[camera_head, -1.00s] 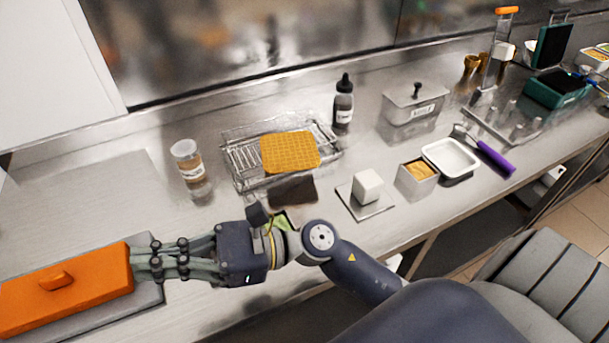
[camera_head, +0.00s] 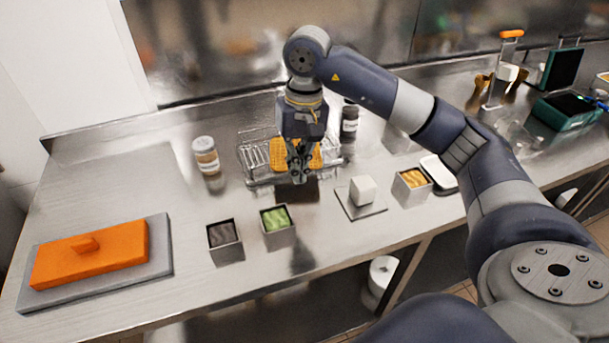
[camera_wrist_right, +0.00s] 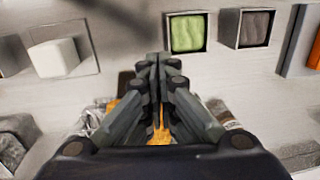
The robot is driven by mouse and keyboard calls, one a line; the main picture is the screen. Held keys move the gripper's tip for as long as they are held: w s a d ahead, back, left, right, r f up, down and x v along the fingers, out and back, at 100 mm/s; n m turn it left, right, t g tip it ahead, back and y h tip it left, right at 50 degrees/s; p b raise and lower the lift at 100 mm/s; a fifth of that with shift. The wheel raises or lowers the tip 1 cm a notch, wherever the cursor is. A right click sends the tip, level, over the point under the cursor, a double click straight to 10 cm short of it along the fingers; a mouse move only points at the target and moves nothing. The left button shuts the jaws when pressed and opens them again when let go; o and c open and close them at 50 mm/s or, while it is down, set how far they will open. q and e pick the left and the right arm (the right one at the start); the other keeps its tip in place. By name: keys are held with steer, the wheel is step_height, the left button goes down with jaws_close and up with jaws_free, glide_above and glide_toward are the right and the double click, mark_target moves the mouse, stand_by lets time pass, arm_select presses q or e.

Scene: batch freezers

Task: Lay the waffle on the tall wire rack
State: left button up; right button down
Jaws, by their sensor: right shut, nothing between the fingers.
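The golden waffle (camera_head: 278,152) lies on the wire rack (camera_head: 252,162) at the back middle of the counter, partly hidden behind my right gripper. My right gripper (camera_head: 298,180) points down in front of the waffle and the rack, its fingers shut and empty. Whether the fingertips touch anything is not clear. In the right wrist view the closed fingers (camera_wrist_right: 158,62) fill the middle, and a bit of the waffle (camera_wrist_right: 160,136) shows between them. My left gripper is not in view.
An orange lidded block (camera_head: 92,254) sits on a grey board at left. A jar (camera_head: 206,156) stands left of the rack. Bins of dark (camera_head: 224,242) and green (camera_head: 278,226) filling stand in front, a white block (camera_head: 362,190) to the right.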

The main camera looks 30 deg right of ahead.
steer(key=d+r+h, duration=0.1)
steer(key=d+r, duration=0.1)
steer(key=d, duration=0.2)
steer(key=f+p, duration=0.1)
steer(key=f, duration=0.2)
steer(key=f+p, duration=0.1)
steer(key=f, duration=0.2)
steer(key=f+p, duration=0.1)
steer(key=f, duration=0.2)
steer(key=shift+s+a+f+p, duration=0.1)
steer(key=shift+a+f+p, duration=0.2)
steer(key=shift+f, duration=0.1)
steer(key=shift+w+d+r+p, duration=0.15)
steer(key=shift+w+p, duration=0.1)
steer(key=shift+w, duration=0.35)
steer(key=shift+w+d+r+p, duration=0.1)
steer(key=shift+w+p, duration=0.15)
steer(key=shift+w, duration=0.35)
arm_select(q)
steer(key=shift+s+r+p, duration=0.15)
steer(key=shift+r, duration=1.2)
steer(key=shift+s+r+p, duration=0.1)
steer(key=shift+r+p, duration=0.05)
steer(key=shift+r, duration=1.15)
arm_select(e)
steer(key=shift+w+d+f, duration=0.15)
steer(key=shift+w+d, duration=0.1)
steer(key=shift+w, duration=0.6)
